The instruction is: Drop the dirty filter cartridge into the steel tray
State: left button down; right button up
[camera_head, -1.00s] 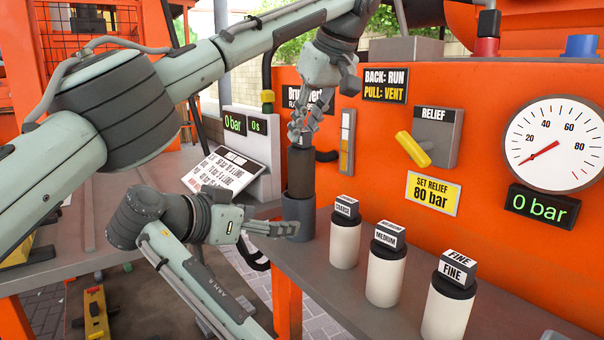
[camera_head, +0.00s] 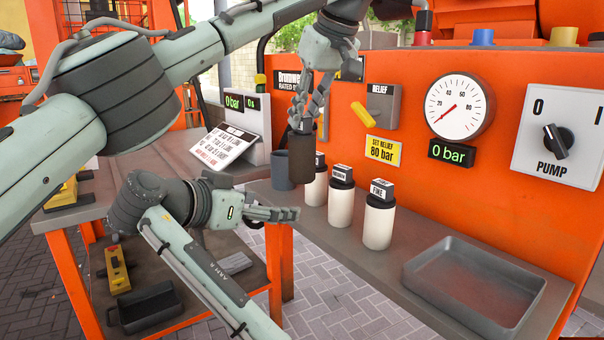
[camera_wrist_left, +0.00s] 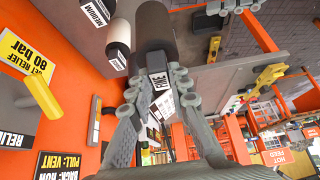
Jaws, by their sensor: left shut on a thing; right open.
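The dirty filter cartridge (camera_head: 301,158) is a dark brown cylinder with a darker cap. My left gripper (camera_head: 301,120) is shut on its top end and holds it upright, with its lower end in front of and right of the grey cup (camera_head: 282,170). In the left wrist view the cartridge (camera_wrist_left: 155,32) sticks out beyond the left gripper's fingers (camera_wrist_left: 155,88), with a label reading "FINE" between them. The steel tray (camera_head: 478,287) lies empty on the bench at the lower right, well apart from the cartridge. My right gripper (camera_head: 282,214) is open and empty, low at the bench's left end.
Several white cartridges with labelled black caps, including the fine one (camera_head: 379,222), stand between the held cartridge and the tray. The orange panel behind carries a yellow lever (camera_head: 362,115), a gauge (camera_head: 459,107) and a pump switch (camera_head: 558,141). The bench between fine cartridge and tray is clear.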

aim_at(462, 289)
jog(key=k+l, duration=0.15)
jog(key=k, duration=0.25)
jog(key=k+l, duration=0.15)
jog(key=k, duration=0.25)
jog(key=k+l, duration=0.15)
jog(key=k, duration=0.25)
